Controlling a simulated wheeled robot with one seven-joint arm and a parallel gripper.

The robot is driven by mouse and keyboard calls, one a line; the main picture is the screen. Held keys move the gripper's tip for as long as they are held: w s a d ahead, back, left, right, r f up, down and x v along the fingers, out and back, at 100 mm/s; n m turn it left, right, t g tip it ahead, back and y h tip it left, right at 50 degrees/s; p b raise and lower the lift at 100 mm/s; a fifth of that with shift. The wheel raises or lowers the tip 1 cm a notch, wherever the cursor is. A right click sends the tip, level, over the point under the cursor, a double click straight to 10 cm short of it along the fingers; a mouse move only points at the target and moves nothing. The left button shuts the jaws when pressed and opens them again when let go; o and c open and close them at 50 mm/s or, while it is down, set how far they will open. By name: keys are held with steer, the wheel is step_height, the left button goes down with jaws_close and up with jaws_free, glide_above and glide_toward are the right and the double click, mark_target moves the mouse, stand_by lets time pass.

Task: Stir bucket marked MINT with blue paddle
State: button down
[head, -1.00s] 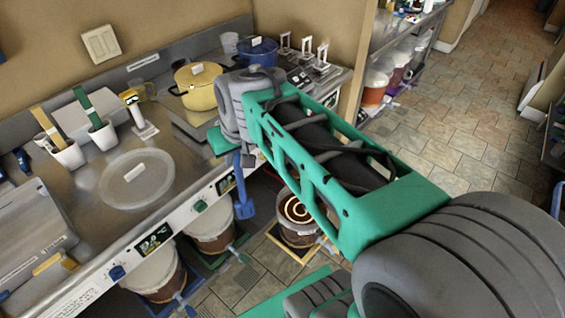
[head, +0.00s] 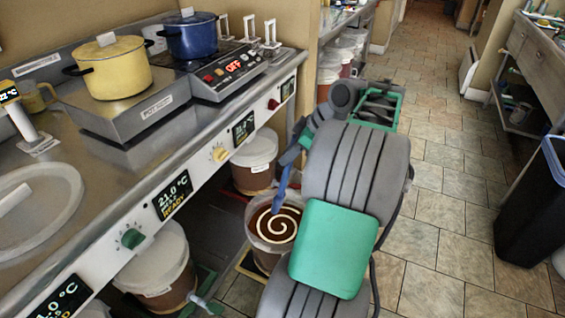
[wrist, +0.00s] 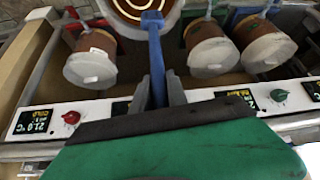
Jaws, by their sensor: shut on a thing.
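The blue paddle (head: 282,188) is held by my gripper and hangs down at the open bucket (head: 256,243). The bucket holds brown liquid with a pale swirl on top. The paddle's lower end overlaps the bucket's mouth; I cannot tell whether it touches the liquid. In the wrist view, the blue paddle (wrist: 156,62) runs from between the fingers of my gripper (wrist: 160,92), shut on it, to the rim of the open bucket (wrist: 133,33). No MINT marking is readable on any bucket.
Lidded buckets (head: 160,262) and (head: 255,150) stand under the counter on both sides of the open one. The counter's front panel (head: 215,160) overhangs them. A yellow pot (head: 112,70) and a blue pot (head: 190,38) stand above.

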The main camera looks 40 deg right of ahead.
mark_target(282, 200)
steer(key=f+b, duration=0.4)
steer(key=f, duration=0.1)
steer(key=f+b, duration=0.5)
steer(key=f, duration=0.1)
steer(key=f+b, duration=0.5)
steer(key=shift+w+a+f, duration=0.2)
steer(key=shift+a+f, duration=0.05)
steer(key=shift+f, duration=0.15)
